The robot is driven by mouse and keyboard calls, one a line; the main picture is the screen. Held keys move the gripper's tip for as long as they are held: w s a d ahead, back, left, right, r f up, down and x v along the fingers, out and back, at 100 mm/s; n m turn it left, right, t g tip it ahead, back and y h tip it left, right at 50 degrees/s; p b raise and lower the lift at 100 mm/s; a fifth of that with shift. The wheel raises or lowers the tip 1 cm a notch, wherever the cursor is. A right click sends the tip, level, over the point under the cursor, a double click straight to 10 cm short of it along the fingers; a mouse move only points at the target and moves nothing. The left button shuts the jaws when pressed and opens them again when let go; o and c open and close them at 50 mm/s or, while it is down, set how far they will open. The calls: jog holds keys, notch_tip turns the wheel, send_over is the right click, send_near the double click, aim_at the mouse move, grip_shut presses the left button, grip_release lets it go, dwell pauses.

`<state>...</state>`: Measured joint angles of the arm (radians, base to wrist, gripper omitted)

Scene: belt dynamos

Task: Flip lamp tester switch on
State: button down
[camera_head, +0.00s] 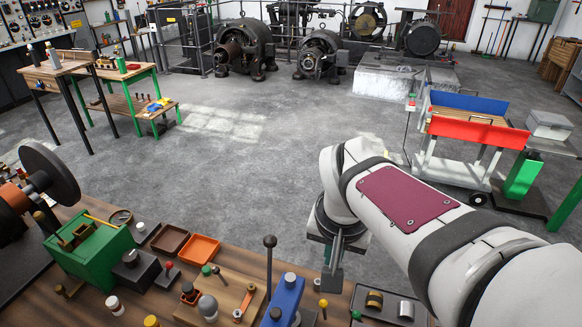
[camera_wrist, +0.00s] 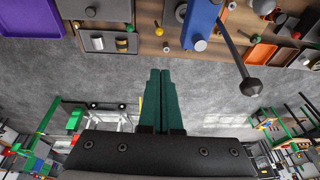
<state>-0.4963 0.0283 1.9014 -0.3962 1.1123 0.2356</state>
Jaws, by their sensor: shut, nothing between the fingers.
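My gripper (camera_head: 332,280) hangs over the front edge of the workbench (camera_head: 140,312), right of the blue block. In the wrist view my gripper's green fingers (camera_wrist: 160,74) are together and empty, over floor just short of the bench edge. A wooden board (camera_head: 228,291) carries a grey bulb-shaped part (camera_head: 208,306) and small coloured knobs; it may be the lamp tester, but I cannot tell for sure.
A tall ball-topped lever (camera_head: 269,241) stands beside a blue block (camera_head: 287,297), between the board and my gripper; both show in the wrist view, the lever's ball (camera_wrist: 251,87) jutting out. A dark tray (camera_head: 388,303) holds metal cylinders. Open floor (camera_head: 250,180) lies beyond.

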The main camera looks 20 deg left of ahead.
jog(key=w+a+f+n+t, duration=0.1)
jog(key=w+a+n, duration=0.1)
jog(key=a, duration=0.5)
jog(key=w+a+f+n, duration=0.1)
jog(key=w+a, duration=0.2)
jog(key=a, duration=0.4)
jog(key=n+t, duration=0.2)
jog(key=n, duration=0.3)
send_over(221, 277)
jog(key=s+a, duration=0.1)
jog(key=a, duration=0.3)
notch_tip(221, 277, down, 11)
jog(key=shift+f, duration=0.1)
jog(key=shift+d+f, duration=0.1)
jog(key=x, duration=0.9)
jog(key=shift+w+f, duration=0.15)
jog(key=shift+f, duration=0.05)
jog(key=shift+s+d+r, duration=0.1)
jog(key=shift+s+d, duration=0.25)
jog(key=shift+s, duration=0.25)
jog(key=shift+s+d+r, duration=0.1)
jog(key=shift+s+d, duration=0.25)
jog(key=shift+s, duration=0.25)
jog(key=shift+s+d, duration=0.2)
jog(key=shift+s, duration=0.1)
